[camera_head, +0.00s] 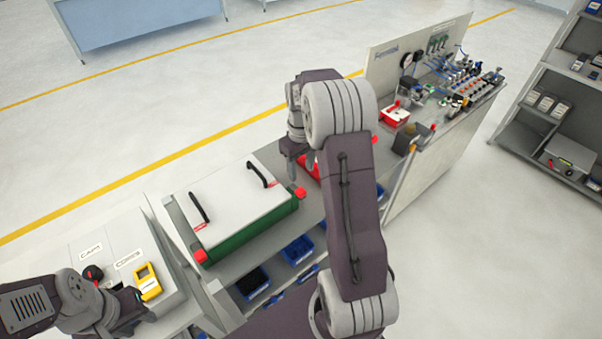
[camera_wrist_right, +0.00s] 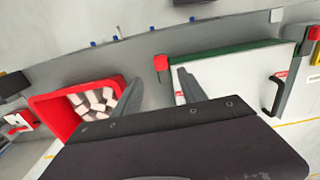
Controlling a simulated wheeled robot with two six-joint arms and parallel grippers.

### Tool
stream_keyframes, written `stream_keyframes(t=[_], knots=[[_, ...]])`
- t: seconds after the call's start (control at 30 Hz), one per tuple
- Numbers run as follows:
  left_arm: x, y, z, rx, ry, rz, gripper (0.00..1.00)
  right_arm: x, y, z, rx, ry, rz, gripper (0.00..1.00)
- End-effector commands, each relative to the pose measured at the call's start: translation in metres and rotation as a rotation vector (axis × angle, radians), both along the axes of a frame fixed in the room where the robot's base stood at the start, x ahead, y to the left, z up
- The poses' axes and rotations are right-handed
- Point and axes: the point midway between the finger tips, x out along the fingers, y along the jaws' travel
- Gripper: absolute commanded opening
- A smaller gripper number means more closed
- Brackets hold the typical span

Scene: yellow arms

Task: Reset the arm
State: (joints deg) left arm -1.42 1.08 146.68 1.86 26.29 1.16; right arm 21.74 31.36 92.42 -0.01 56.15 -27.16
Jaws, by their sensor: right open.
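My right arm (camera_head: 350,210) rises through the middle of the head view and bends over at the top. Its gripper (camera_head: 297,170) points down over the workbench, beside the white-topped green case. In the right wrist view the two fingers (camera_wrist_right: 160,92) are spread with nothing between them. My left gripper (camera_head: 125,308) is low at the left of the head view, beside a yellow-framed object (camera_head: 147,282). Its fingertips are not clear enough to show whether it is open, or whether it touches that object.
The green case (camera_head: 235,205) has black handles and red corners. A red bin (camera_wrist_right: 70,100) with whitish pieces lies near my right gripper, mostly hidden by my arm in the head view. Blue bins (camera_head: 298,250) sit below. A panel bench (camera_head: 430,140) stands to the right.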

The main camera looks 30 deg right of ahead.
Motion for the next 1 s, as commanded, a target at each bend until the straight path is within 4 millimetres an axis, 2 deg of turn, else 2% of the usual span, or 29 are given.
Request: stream_keyframes(t=[0.33,0.4,0.47,0.57,0.6,0.7,0.8,0.9,0.97,1.0], knots=[[0.000,0.000,-0.001,0.000,0.000,0.000,0.36,0.000,0.001,-0.002,0.000,0.000,0.003,0.49],[0.000,0.000,-0.012,0.000,0.000,0.000,0.36,0.006,0.010,-0.008,-0.004,-0.010,0.029,0.49],[0.000,0.000,-0.030,0.000,0.000,0.000,0.36,0.014,0.028,-0.008,-0.017,-0.048,0.077,0.49],[0.000,0.000,-0.061,0.000,0.000,0.000,0.36,-0.009,0.079,-0.026,-0.011,-0.047,0.181,0.49],[0.000,0.000,-0.073,0.000,0.001,0.000,0.36,-0.025,0.099,-0.037,-0.007,-0.047,0.208,0.49],[0.000,0.000,-0.093,0.000,0.001,0.000,0.36,-0.066,0.135,-0.065,0.001,-0.055,0.216,0.49],[0.000,0.000,-0.105,0.000,0.000,0.000,0.36,-0.110,0.156,-0.094,0.010,-0.061,0.164,0.49],[0.000,0.000,-0.103,0.000,0.000,0.000,0.36,-0.146,0.161,-0.113,0.016,-0.060,0.061,0.49],[0.000,0.000,-0.100,0.000,0.000,0.000,0.36,-0.160,0.160,-0.121,0.017,-0.056,-0.013,0.49],[0.000,0.000,-0.100,0.000,0.000,0.000,0.36,-0.160,0.159,-0.125,0.020,-0.071,-0.062,0.49]])
